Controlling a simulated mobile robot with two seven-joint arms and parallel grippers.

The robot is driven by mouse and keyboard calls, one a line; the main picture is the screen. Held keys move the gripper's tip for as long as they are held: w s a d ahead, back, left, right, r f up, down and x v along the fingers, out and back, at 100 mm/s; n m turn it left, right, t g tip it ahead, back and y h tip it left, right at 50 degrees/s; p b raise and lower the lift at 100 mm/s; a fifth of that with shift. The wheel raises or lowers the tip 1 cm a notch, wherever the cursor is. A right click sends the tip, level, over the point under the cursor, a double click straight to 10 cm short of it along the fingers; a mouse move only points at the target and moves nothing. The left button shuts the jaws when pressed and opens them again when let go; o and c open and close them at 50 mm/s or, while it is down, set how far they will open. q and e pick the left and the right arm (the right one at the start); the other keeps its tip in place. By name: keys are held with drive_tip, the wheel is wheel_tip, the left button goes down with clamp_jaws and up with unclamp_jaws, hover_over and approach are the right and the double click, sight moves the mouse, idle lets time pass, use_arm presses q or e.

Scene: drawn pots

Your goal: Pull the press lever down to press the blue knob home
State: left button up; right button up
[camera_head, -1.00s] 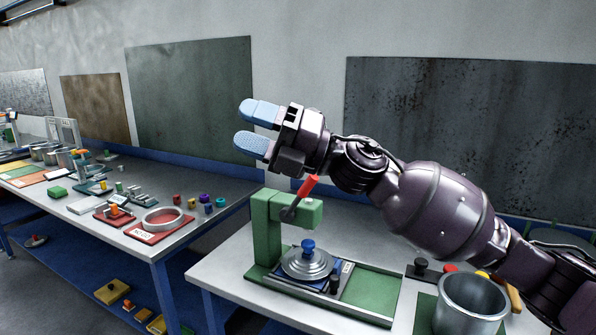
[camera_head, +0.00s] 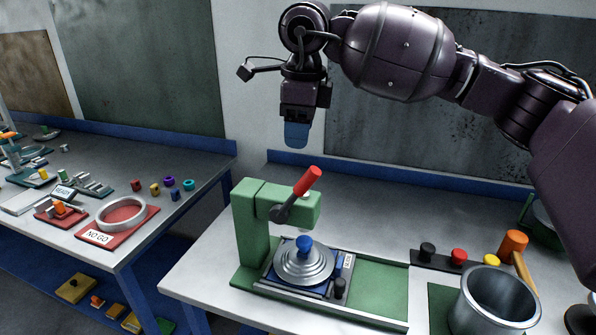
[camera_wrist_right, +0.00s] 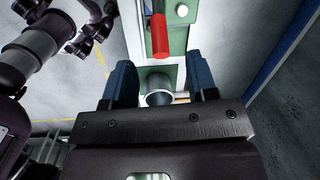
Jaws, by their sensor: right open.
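The green press (camera_head: 245,222) stands on the right-hand table. Its lever has a red handle (camera_head: 307,181) that points up and to the right. The blue knob (camera_head: 304,243) sits on a stepped grey metal lid (camera_head: 303,266) beneath the press arm. My right gripper (camera_head: 297,135) points down above the red handle, apart from it in the head view. In the right wrist view its blue fingers (camera_wrist_right: 160,80) are spread, with the red handle (camera_wrist_right: 160,35) showing beyond them. Nothing is held. My left gripper is not seen.
A metal pot (camera_head: 492,298) and an orange mallet (camera_head: 514,243) stand at the right. Black, red and yellow knobs (camera_head: 459,257) sit in a row behind the pot. A ring gauge (camera_head: 121,214) and small parts lie on the left table.

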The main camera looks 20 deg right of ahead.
sight(309, 179)
drive_tip(key=shift+s+d+r+h, duration=0.1)
drive_tip(key=shift+s+d+h, duration=0.3)
drive_tip(key=shift+s+d, duration=0.35)
drive_tip(key=shift+f, duration=0.25)
drive_tip(key=f, duration=0.3)
drive_tip(key=w+f+p, duration=0.1)
drive_tip(key=f, duration=0.3)
drive_tip(key=f+p, duration=0.1)
drive_tip(key=f, duration=0.2)
drive_tip(key=shift+w+d+f, duration=0.15)
drive_tip(key=shift+f, duration=0.05)
clamp_jaws()
